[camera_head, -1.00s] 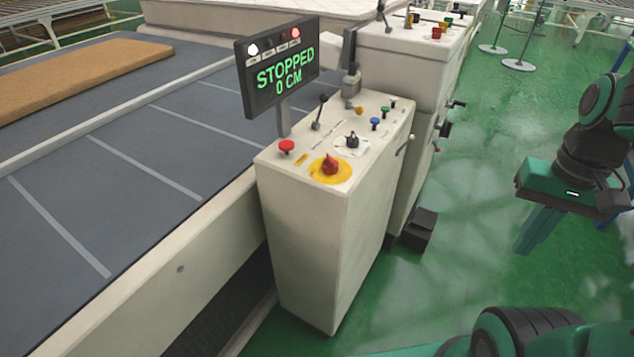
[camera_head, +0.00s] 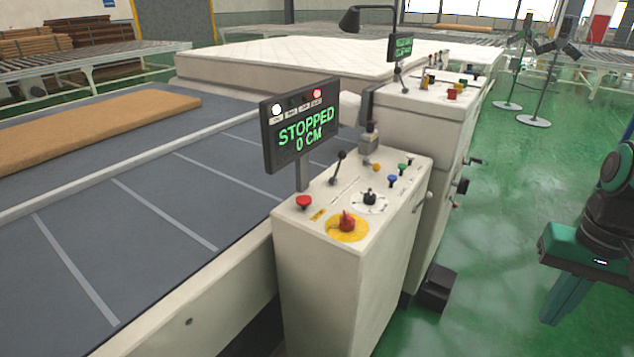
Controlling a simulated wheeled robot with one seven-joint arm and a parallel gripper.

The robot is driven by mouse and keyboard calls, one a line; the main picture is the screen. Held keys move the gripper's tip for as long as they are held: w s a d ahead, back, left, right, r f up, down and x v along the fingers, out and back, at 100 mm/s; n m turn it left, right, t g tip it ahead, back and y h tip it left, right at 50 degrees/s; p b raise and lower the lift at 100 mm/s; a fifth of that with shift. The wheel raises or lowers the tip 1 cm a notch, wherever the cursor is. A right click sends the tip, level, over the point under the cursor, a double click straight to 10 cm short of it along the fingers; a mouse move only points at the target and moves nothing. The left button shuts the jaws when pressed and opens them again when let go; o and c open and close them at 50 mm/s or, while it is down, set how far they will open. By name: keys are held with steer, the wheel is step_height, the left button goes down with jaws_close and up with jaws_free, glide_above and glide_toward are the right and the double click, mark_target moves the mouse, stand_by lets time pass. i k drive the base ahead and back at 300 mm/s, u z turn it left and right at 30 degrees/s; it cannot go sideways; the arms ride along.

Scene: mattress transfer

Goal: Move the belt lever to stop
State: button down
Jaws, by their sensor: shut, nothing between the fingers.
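The near control console (camera_head: 335,275) stands beside the conveyor belt (camera_head: 150,225). A black lever (camera_head: 338,167) with a ball knob rises from a slot in its top, just right of the display post; I take it for the belt lever. The display (camera_head: 302,127) reads "STOPPED 0 CM" in green, with a white and a red lamp lit above. My gripper (camera_head: 563,300) hangs at the right edge above the green floor, pointing down. Its fingers are together and empty, well apart from the console.
The console top also holds a red button (camera_head: 304,202), a red knob on a yellow disc (camera_head: 347,222), a black dial (camera_head: 369,197) and small coloured knobs. A taller console (camera_head: 425,125) stands behind. A brown mattress pad (camera_head: 90,125) lies on the belt. Green floor (camera_head: 480,250) is open between console and arm.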

mark_target(342, 153)
steer(key=k, duration=1.3)
steer(key=u, duration=0.55)
steer(key=i, duration=1.8)
steer(key=z, duration=0.6)
